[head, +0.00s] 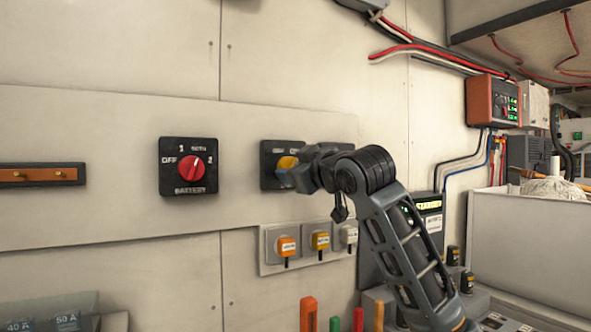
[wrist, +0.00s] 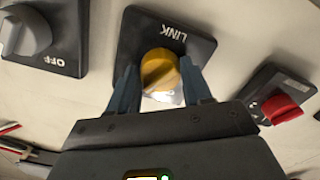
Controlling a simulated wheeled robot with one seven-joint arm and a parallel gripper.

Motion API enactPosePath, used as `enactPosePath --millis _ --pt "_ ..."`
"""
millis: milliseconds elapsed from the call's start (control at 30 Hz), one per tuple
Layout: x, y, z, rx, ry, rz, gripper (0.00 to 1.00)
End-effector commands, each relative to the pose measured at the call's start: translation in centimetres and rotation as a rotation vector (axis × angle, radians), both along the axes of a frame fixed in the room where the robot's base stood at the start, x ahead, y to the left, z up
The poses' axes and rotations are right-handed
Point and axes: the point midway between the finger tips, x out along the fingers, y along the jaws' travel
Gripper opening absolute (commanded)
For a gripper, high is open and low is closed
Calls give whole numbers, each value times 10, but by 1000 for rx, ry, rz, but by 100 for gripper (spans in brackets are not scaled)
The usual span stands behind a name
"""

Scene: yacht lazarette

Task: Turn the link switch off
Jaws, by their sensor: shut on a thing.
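The link switch is a black square plate (wrist: 140,25) marked LINK with a yellow knob (wrist: 160,75), seen upside down in the wrist view. In the head view the yellow knob (head: 286,163) shows on its plate (head: 268,152), right of the red battery switch. My gripper (wrist: 159,72) is shut on the yellow knob, one finger on each side of it. In the head view my gripper (head: 291,172) covers the right part of the plate. The knob's exact pointing is hard to tell.
The battery switch (head: 184,167) has a red knob and is left of the link switch. A grey knob (wrist: 22,32) by an OFF label and a smaller red knob (wrist: 282,110) flank the link switch in the wrist view. Labelled sockets (head: 287,246) sit below.

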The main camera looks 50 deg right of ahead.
Motion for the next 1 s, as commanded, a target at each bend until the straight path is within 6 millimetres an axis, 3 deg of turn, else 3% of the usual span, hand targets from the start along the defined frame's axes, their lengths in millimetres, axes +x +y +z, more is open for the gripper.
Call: enactPosePath --millis 367,1000 --pt "0 1 -1 -113 33 2 19" --pt "0 0 -1 -666 192 2 19"
